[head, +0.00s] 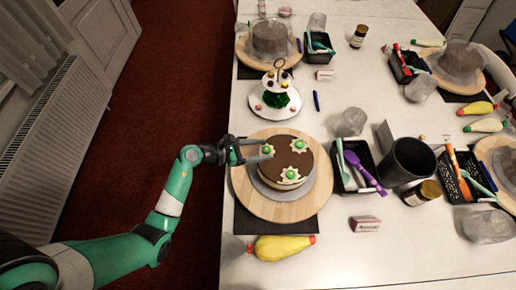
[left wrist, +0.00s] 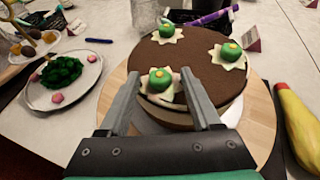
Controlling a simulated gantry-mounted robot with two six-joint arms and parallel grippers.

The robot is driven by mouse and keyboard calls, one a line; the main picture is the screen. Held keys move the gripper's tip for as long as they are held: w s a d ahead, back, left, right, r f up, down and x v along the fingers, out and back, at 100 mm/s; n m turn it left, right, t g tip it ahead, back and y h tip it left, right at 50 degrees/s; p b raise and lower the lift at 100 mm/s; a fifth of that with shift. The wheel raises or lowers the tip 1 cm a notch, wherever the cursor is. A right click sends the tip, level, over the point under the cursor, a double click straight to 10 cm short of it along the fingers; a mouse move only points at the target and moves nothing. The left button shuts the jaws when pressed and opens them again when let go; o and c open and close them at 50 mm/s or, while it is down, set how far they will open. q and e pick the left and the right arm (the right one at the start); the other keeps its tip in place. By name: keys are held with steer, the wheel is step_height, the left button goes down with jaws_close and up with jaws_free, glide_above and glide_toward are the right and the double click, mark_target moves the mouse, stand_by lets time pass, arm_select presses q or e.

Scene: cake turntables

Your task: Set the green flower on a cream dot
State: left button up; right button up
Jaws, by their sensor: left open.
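The chocolate-topped cake (head: 273,165) has a pale side and stands on a round wooden turntable (head: 241,196). Three green flowers sit on cream star-shaped dots on its top: one near my arm (left wrist: 160,80), one at the right in the left wrist view (left wrist: 231,52), and one at the far side (left wrist: 167,30). My left gripper (head: 264,149) is open, its fingers on either side of the near flower. In the left wrist view that flower shows between the fingers, resting on its cream dot (left wrist: 165,96). Finger contact cannot be told. My right gripper is not in view.
A tiered stand (head: 272,114) holds a dark green heap and small sweets beyond the cake. A yellow piping bag (head: 282,247) lies in front. A black tool tray (head: 356,167) and a dark cup (head: 408,162) stand at the right. Bare table lies at front right.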

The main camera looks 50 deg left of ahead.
arm_select(q)
steer(key=shift+s+a+r, duration=0.1)
steer(key=shift+s+r, duration=0.05)
steer(key=shift+r, duration=0.15)
steer(key=p+v, duration=0.3)
steer(key=v, duration=0.8)
steer(key=shift+s, duration=0.3)
steer(key=shift+a, duration=0.1)
